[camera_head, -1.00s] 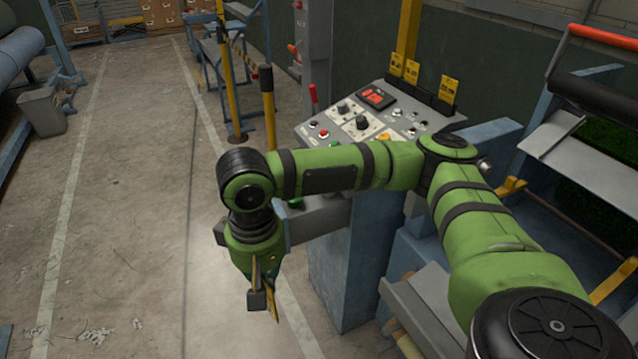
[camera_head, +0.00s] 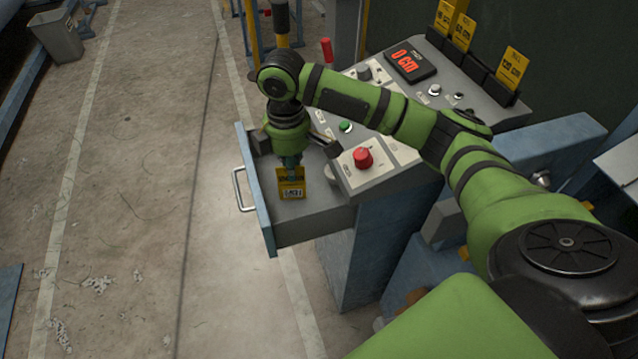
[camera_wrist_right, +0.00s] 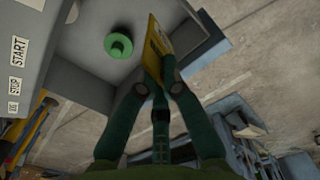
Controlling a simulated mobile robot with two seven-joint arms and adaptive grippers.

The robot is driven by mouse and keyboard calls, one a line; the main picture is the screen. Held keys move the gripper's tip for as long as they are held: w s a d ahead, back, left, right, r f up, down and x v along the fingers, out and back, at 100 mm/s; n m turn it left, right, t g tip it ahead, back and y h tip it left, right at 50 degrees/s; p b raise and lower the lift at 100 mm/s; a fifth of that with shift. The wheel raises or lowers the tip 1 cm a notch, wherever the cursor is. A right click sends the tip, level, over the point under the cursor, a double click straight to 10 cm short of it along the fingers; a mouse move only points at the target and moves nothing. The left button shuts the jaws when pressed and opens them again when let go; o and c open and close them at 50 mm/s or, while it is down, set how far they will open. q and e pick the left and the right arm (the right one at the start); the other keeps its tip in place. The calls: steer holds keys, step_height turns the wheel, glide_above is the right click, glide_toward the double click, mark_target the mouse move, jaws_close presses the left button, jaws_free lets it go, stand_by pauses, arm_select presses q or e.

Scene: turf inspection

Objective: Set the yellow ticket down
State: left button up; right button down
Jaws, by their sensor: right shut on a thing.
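The yellow ticket (camera_head: 292,190) hangs upright from my right gripper (camera_head: 290,165), with dark printed marks on its face. The gripper points down over the open grey drawer (camera_head: 320,212) of the control console. In the right wrist view the ticket (camera_wrist_right: 154,42) is between the closed fingers (camera_wrist_right: 156,82), seen nearly edge-on. A round green object (camera_wrist_right: 118,45) is in the drawer beside the ticket. I cannot tell whether the ticket's lower edge touches the drawer floor. My left gripper is not in view.
The console top carries a red knob (camera_head: 363,157), a green button (camera_head: 345,126) and a display (camera_head: 411,61) reading 0 cm. Several other yellow tickets, one at the right (camera_head: 512,70), stand in holders at its back.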

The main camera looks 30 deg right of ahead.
mark_target(301, 197)
steer(key=d+f+n, duration=0.2)
steer(key=f, duration=0.1)
steer(key=shift+w+d+f+n, duration=0.1)
steer(key=shift+w+f+n, duration=0.05)
steer(key=shift+w+n, duration=0.25)
step_height(301, 197, down, 8)
steer(key=shift+f+p, duration=0.1)
steer(key=shift+p, duration=0.65)
steer(key=shift+f, duration=0.5)
steer(key=shift+f, duration=0.2)
steer(key=c, duration=1.4)
jaws_free()
steer(key=shift+r, duration=0.15)
